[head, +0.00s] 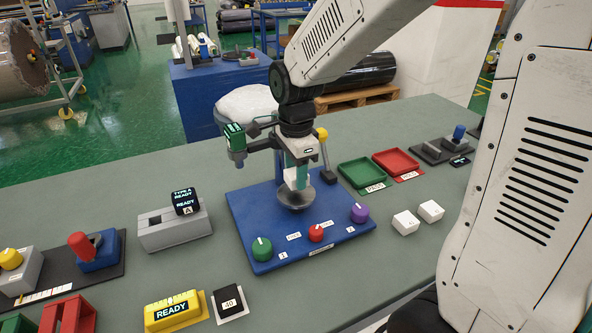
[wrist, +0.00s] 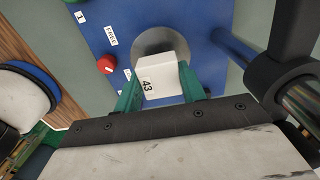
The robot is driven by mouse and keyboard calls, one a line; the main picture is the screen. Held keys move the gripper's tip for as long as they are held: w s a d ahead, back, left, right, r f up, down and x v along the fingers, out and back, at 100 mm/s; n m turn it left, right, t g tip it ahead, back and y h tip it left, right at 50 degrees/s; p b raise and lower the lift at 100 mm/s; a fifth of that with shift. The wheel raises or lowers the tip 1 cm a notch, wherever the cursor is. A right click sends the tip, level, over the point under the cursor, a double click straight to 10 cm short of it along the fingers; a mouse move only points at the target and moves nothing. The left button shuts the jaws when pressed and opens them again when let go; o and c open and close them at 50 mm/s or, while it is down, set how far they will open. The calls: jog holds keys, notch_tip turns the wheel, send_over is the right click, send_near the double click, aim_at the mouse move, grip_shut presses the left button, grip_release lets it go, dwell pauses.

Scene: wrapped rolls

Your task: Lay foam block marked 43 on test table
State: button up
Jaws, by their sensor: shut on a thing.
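My gripper (head: 299,178) points down over the blue test table (head: 262,222), with its green fingers shut on a white foam block. In the wrist view the block (wrist: 160,78) shows the mark 43 between the two fingers (wrist: 160,88). The test table has a round grey plate (head: 296,197) directly under the block; the plate also shows behind the block in the wrist view (wrist: 158,44). I cannot tell whether the block touches the plate.
Green (head: 263,248), red (head: 317,232) and purple (head: 360,212) knobs line the test table's front. Two white blocks (head: 406,222) lie to the right. Green (head: 361,175) and red (head: 397,164) trays stand behind. A block marked 40 (head: 229,301) is at the front.

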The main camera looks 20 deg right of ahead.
jog(key=shift+f, duration=0.1)
dwell(0.5)
jog(key=shift+f, duration=1.3)
jog(key=o, duration=1)
jog(key=shift+o, duration=0.2)
jog(key=shift+r, duration=0.1)
notch_tip(320, 180, up, 8)
jog(key=shift+f, duration=0.15)
